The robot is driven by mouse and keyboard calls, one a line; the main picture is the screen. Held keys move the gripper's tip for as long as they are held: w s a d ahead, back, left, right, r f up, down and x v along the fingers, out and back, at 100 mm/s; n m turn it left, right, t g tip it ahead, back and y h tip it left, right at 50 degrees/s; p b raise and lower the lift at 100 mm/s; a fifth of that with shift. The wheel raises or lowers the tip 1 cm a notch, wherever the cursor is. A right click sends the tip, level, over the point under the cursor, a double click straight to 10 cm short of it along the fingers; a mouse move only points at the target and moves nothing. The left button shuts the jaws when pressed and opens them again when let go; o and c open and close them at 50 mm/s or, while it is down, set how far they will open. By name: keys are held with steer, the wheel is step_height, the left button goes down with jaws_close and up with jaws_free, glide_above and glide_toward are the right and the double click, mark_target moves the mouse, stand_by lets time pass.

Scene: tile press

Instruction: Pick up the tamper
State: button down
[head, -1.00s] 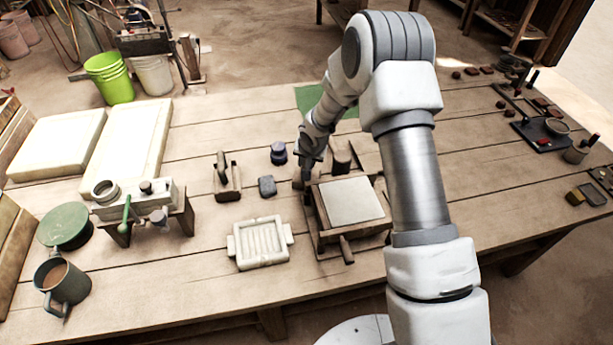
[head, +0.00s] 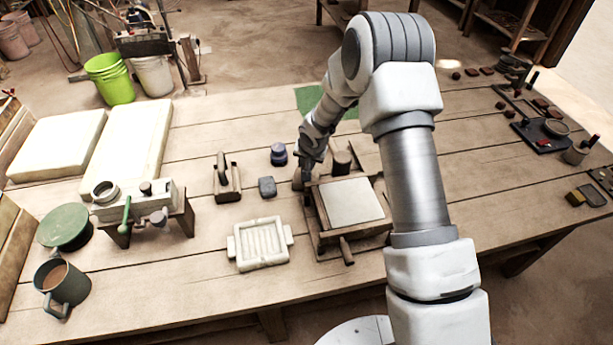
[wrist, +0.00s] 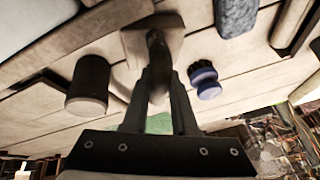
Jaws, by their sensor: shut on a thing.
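The tamper, as I take it, has a dark upright handle (wrist: 156,48) and a wider, pale wooden foot. In the wrist view the handle lies between the two fingers of my gripper (wrist: 160,75), which is shut on it. In the head view my gripper (head: 305,170) points down at the left rear corner of the tile press (head: 322,238). Only a small part of the tamper (head: 297,179) shows there, mostly hidden by the fingers. Whether its foot touches the table is unclear.
A dark cylinder (head: 342,161) stands close right of my gripper, behind the press. A pale tray (head: 261,243) lies in front, and a wooden tool (head: 227,181) further left.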

steer(key=shift+r, duration=0.2)
step_height(320, 180, up, 10)
steer(key=shift+f+p, duration=0.1)
steer(key=shift+p, duration=0.35)
steer(key=c, duration=1.4)
jaws_free()
jaws_close()
steer(key=shift+s, duration=0.1)
